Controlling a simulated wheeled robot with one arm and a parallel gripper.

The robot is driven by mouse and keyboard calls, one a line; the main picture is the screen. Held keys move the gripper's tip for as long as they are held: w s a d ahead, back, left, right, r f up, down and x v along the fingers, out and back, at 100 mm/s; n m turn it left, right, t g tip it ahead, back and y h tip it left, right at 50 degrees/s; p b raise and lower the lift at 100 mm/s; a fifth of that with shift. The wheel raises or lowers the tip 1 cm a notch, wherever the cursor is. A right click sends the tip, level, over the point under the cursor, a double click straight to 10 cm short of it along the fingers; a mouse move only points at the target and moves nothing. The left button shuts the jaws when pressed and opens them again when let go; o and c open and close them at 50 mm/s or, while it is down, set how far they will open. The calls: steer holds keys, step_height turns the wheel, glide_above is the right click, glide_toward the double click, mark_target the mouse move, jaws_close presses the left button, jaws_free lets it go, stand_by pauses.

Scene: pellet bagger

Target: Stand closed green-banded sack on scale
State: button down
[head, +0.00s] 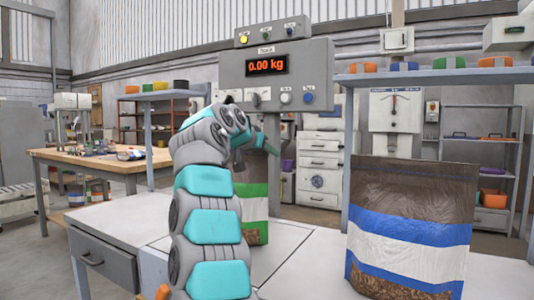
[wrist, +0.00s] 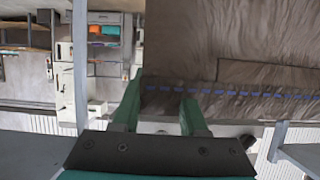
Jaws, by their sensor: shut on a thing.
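The green-banded sack (head: 255,196) hangs upright behind my arm in the head view, partly hidden by it, with pellets showing below its white band. In the wrist view the brown top of the sack (wrist: 235,50) fills the right, with a blue stitched line across it. My gripper (wrist: 161,90) is shut on this sack near the stitched edge. The scale display (head: 267,65) reads 0.00 kg on a grey panel above a post. A pale flat top (head: 282,248) lies below the sack; I cannot tell whether they touch.
A blue-banded sack (head: 410,235) stands at the right front of the table. A blue-grey shelf (head: 440,77) with coloured bins is above it. A wooden workbench (head: 110,163) is at the left. A drawer (head: 98,256) sits under the table's left end.

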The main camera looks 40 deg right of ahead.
steer(key=c, duration=0.8)
jaws_free()
steer(key=shift+s, duration=0.1)
steer(key=o, duration=0.4)
steer(key=shift+f, duration=0.1)
steer(key=shift+o, duration=0.2)
steer(key=b+v, duration=0.1)
steer(key=v, duration=0.7)
steer(key=shift+b, duration=0.3)
